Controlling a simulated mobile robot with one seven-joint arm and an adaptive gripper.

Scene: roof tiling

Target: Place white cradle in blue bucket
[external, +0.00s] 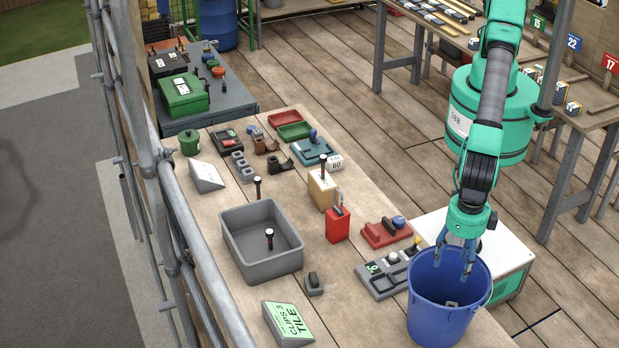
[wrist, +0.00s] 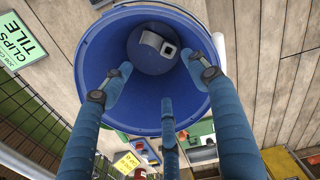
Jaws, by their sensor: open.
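The blue bucket (external: 432,318) stands at the near right end of the wooden table. In the wrist view its rim (wrist: 83,58) rings the fingers. A small pale grey-white piece, seemingly the white cradle (wrist: 150,40), lies on the bucket's floor with a square opening showing beside it. It shows only as a small pale spot inside the bucket in the external view (external: 452,304). My gripper (external: 455,268) points down at the bucket's mouth, its blue fingers spread apart with nothing between them. The fingertips are above the piece, apart from it.
A grey control panel (external: 383,275) lies left of the bucket. A white-topped box (external: 510,240) stands behind the bucket, close to my arm.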

